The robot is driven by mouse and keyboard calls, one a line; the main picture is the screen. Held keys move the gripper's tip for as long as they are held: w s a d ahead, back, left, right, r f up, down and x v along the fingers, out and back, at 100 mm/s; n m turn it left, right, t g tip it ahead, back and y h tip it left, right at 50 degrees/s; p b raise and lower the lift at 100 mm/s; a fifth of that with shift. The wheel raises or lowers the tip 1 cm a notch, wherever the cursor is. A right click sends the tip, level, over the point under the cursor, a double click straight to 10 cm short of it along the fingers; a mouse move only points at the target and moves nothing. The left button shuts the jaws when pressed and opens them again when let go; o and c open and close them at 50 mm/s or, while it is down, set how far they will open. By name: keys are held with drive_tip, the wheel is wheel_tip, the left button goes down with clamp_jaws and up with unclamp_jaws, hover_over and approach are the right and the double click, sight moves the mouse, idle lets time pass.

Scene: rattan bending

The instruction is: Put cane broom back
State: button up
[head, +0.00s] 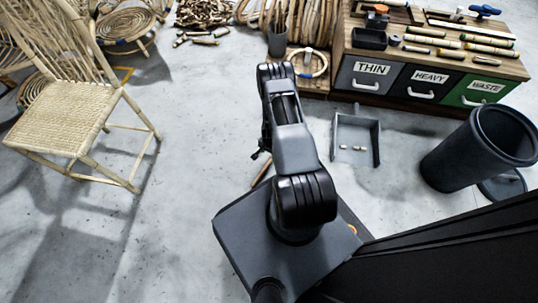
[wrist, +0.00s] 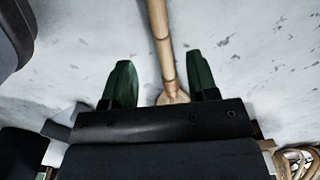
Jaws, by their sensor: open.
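The cane broom's pale jointed handle (wrist: 160,35) runs down the wrist view between the fingers of my gripper (wrist: 160,75) to a wider end just past the black gripper body. My gripper is open, with a gap on both sides of the handle; the handle is nearer the right finger. In the head view a short piece of tan stick (head: 263,171), probably the broom, shows beside my arm. My arm hides the rest of it, and most of my gripper. I cannot tell how high the fingers are above the floor.
A grey dustpan-like tray (head: 375,148) with small cane bits lies on the floor. A drawer bench (head: 395,85) labelled THIN, HEAVY, WASTE stands behind. A woven chair (head: 62,120) stands left. Floor between chair and arm is clear.

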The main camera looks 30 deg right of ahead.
drive_tip(key=w+a+r+n+t, duration=0.1)
drive_tip(key=w+a+r+n, duration=0.1)
drive_tip(key=r, duration=0.9)
drive_tip(key=w+a+r+n+p, duration=0.1)
drive_tip(key=w+a+r+n, duration=0.15)
drive_tip(key=r, duration=0.85)
drive_tip(key=w+a+r+n+t, duration=0.1)
drive_tip(key=a+r+n, duration=0.1)
drive_tip(key=r, duration=0.9)
drive_tip(key=s+a+r+n, duration=0.3)
drive_tip(key=s+a+r, duration=0.1)
drive_tip(key=s+r, duration=0.3)
drive_tip(key=s+a+r+n, duration=0.3)
drive_tip(key=s+a+r, duration=0.2)
drive_tip(key=s+r, duration=0.3)
wheel_tip(320, 180, up, 4)
drive_tip(key=shift+f+n+t, duration=0.25)
drive_tip(key=shift+n+t, duration=0.1)
drive_tip(key=shift+t, duration=0.05)
drive_tip(key=shift+s, duration=0.1)
